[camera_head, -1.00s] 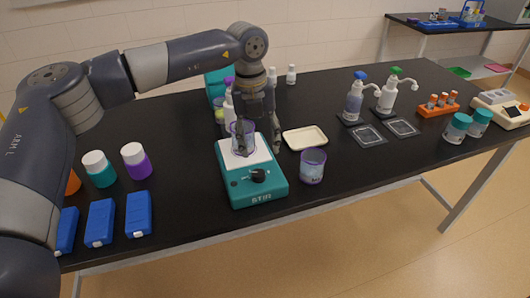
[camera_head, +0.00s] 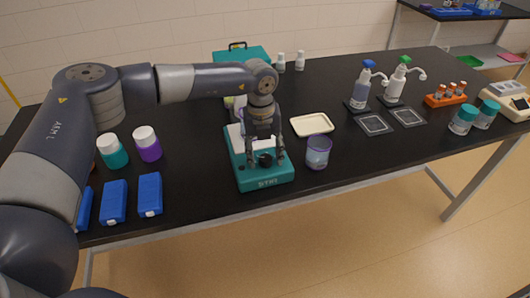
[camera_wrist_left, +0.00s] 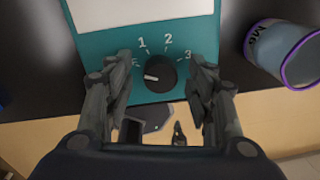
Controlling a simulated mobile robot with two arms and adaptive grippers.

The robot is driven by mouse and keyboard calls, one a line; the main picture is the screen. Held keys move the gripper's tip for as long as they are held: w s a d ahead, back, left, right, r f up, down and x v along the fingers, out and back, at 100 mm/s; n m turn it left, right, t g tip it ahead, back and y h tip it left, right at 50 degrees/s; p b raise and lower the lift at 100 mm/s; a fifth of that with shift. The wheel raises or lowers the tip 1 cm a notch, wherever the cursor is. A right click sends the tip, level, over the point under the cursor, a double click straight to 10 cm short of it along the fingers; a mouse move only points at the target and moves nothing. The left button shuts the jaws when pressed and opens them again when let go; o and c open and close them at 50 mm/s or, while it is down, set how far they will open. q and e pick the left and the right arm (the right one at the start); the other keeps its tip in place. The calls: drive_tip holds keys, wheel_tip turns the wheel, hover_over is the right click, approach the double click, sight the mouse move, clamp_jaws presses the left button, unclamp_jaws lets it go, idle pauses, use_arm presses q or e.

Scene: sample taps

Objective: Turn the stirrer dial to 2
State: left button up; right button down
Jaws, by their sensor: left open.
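The teal stirrer (camera_head: 262,178) with a white top plate stands near the table's front edge. Its black dial (camera_wrist_left: 160,73) shows in the wrist view, with marks 1, 2 and 3 around its upper side and a partly hidden mark at left. The dial's white pointer line points left, away from the 2. My left gripper (camera_head: 265,160) is over the stirrer's front. In the wrist view its open fingers (camera_wrist_left: 160,85) are on either side of the dial, with visible gaps. The gripper hides much of the top plate in the head view.
A purple-rimmed beaker (camera_head: 317,151) stands close right of the stirrer. A cream tray (camera_head: 312,125) lies behind it. Blue boxes (camera_head: 150,195) and capped jars (camera_head: 148,145) are at left. Pump bottles (camera_head: 361,90) stand at the back right.

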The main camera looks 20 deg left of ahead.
use_arm(q)
drive_tip(key=shift+c, duration=0.6)
drive_tip(key=c, duration=1)
drive_tip(key=shift+o, duration=0.2)
use_arm(e)
drive_tip(key=s, duration=0.3)
drive_tip(key=shift+d+f+g, duration=0.1)
drive_tip(key=shift+f+g, duration=0.05)
drive_tip(key=shift+g, duration=0.15)
drive_tip(key=shift+w, duration=0.15)
